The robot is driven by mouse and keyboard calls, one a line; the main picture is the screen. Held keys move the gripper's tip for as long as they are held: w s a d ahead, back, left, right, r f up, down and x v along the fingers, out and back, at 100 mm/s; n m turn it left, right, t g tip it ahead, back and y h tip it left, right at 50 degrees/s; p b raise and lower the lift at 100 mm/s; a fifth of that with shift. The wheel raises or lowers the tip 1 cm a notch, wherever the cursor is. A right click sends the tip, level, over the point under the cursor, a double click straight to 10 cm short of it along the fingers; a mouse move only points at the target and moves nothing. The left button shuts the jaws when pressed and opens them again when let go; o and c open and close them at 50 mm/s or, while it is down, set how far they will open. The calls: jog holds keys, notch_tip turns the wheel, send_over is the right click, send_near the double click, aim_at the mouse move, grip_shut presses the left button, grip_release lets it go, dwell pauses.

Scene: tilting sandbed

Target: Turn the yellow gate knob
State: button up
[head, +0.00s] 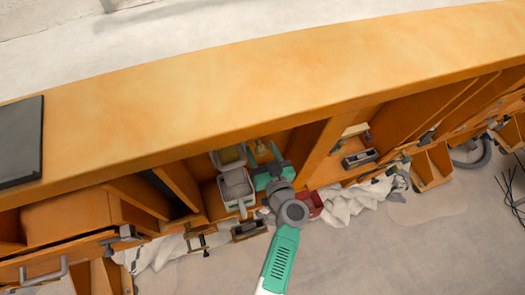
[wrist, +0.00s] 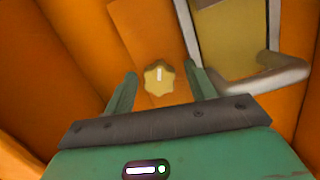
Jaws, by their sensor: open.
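The yellow gate knob (wrist: 159,79) shows in the wrist view as a small lobed knob with a white mark, on an orange wooden face. My gripper (wrist: 158,82) is open, with one green finger on each side of the knob as seen in this view. No contact shows, and I cannot tell how far the fingertips are from the knob. In the head view my gripper (head: 270,168) reaches into an open bay under the orange bench top. The knob is hard to make out there.
A grey-rimmed container (wrist: 240,45) with a yellowish inside stands just right of the knob. In the head view a grey-white bin (head: 237,187) sits left of my gripper and a red box (head: 312,203) sits right. The orange bench top (head: 270,85) overhangs the bay.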

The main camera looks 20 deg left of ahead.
jog(key=c, duration=1)
jog(key=shift+o, duration=0.2)
jog(key=shift+f, duration=0.1)
